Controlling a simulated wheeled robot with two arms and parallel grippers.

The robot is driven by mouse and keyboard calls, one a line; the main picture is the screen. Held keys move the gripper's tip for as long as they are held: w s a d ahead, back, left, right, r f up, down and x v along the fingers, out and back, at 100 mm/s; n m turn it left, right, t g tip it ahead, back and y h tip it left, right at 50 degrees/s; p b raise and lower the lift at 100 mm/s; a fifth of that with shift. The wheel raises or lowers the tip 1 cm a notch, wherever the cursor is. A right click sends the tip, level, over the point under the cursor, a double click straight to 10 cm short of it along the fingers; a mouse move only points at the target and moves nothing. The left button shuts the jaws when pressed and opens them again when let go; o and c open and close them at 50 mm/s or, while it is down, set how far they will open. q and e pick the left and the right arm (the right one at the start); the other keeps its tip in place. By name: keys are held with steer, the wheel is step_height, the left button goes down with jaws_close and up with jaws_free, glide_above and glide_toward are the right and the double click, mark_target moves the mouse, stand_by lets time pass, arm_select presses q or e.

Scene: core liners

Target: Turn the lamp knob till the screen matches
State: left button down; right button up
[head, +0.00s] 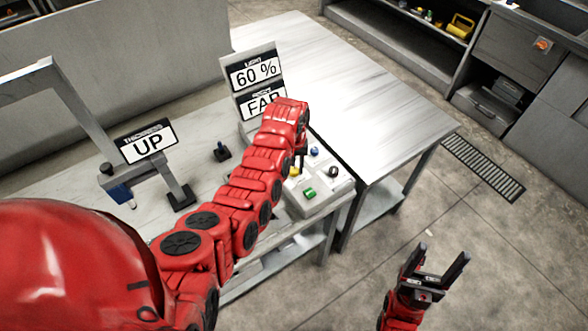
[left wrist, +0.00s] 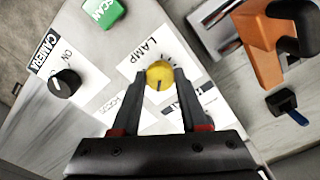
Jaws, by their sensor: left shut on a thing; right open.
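The yellow lamp knob (left wrist: 160,75) sits on its white LAMP label on the control panel (left wrist: 100,125). My left gripper (left wrist: 161,76) is shut on this knob, one finger on each side. The knob also shows in the head view (head: 294,171), beside my gripper and partly hidden. The screen (head: 256,74) reads LIGHT 60 %. A second sign below it (head: 262,103) seems to read FAR; my arm covers its lower part. My right gripper (head: 435,262) is open and empty, over the floor at the lower right.
The panel also bears a green SCAN button (head: 309,193), a blue knob (head: 314,151) and a black CAMERA knob (head: 333,172). A THICKNESS sign (head: 147,143) reading UP stands at the left. A bare table (head: 365,95) stands behind.

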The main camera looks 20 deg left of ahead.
arm_select(q)
steer(key=shift+s+f, duration=0.1)
steer(key=shift+c, duration=2.2)
jaws_free()
